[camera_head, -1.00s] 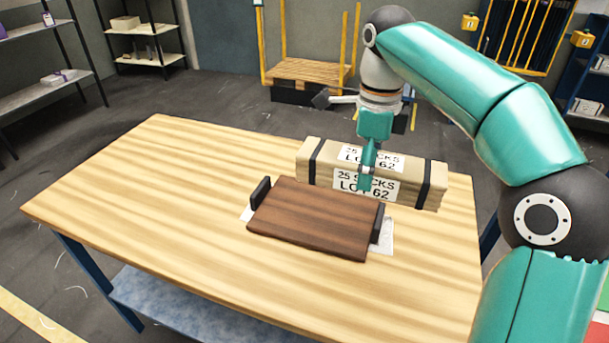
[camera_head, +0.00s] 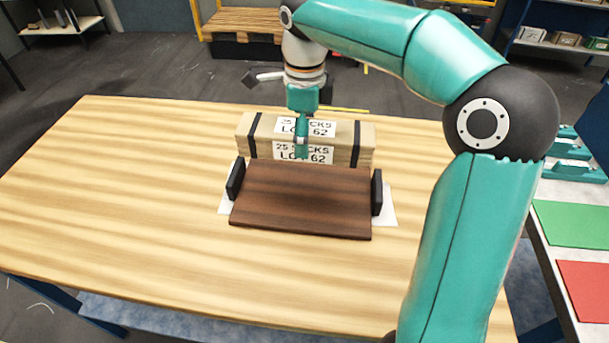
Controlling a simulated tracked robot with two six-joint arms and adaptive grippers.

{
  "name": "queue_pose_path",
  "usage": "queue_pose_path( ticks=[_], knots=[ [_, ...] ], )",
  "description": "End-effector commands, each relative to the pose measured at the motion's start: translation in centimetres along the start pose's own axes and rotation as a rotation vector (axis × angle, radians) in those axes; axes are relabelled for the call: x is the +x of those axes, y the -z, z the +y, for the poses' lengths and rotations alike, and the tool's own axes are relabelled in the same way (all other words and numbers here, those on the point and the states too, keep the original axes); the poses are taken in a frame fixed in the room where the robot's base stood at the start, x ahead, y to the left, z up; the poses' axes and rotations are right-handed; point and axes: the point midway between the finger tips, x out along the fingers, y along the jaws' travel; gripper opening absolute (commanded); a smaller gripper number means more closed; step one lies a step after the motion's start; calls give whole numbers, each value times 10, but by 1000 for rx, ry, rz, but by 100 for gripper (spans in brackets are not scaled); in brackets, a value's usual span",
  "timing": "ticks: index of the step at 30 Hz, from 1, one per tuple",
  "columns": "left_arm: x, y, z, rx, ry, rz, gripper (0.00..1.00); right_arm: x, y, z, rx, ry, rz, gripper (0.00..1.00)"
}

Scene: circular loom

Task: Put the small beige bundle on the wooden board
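The beige bundle (camera_head: 350,142) is a long block with two black straps and white labels reading "25 SACKS LOT 62". It is at or just over the far edge of the dark brown wooden board (camera_head: 300,205), roughly parallel to it. Its lower edge meets the board's back edge in the picture; I cannot tell whether they touch. My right gripper (camera_head: 301,135) comes down over the bundle's middle and is shut on it, one finger against the labelled front face. The other finger is hidden behind the bundle. My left gripper is not in view.
Black upright stops (camera_head: 236,180) stand at both short ends of the board, over a white sheet (camera_head: 390,212). The wooden table (camera_head: 110,200) is otherwise clear. A side bench on the right carries a green panel (camera_head: 575,222) and a red panel (camera_head: 590,290).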

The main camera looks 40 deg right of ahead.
Motion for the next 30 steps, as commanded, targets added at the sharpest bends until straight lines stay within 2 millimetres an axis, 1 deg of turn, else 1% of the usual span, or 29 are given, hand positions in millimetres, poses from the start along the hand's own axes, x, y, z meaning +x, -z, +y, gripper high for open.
queue_pose_path(
  ticks=[1,3,6,9,15,21,24,30],
  knots=[
    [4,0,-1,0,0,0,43,15,1,0,1,-3,3,16],
    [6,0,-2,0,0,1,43,32,1,0,2,-2,2,16],
    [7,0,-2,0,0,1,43,52,1,0,2,-1,1,16],
    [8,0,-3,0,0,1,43,64,1,0,2,0,0,16],
    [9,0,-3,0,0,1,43,77,0,-1,1,2,-1,16],
    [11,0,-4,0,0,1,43,104,1,-1,1,0,1,16],
    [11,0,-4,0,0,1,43,113,0,-1,0,1,0,16],
    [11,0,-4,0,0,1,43,114,0,-1,1,3,-2,16]
  ],
)
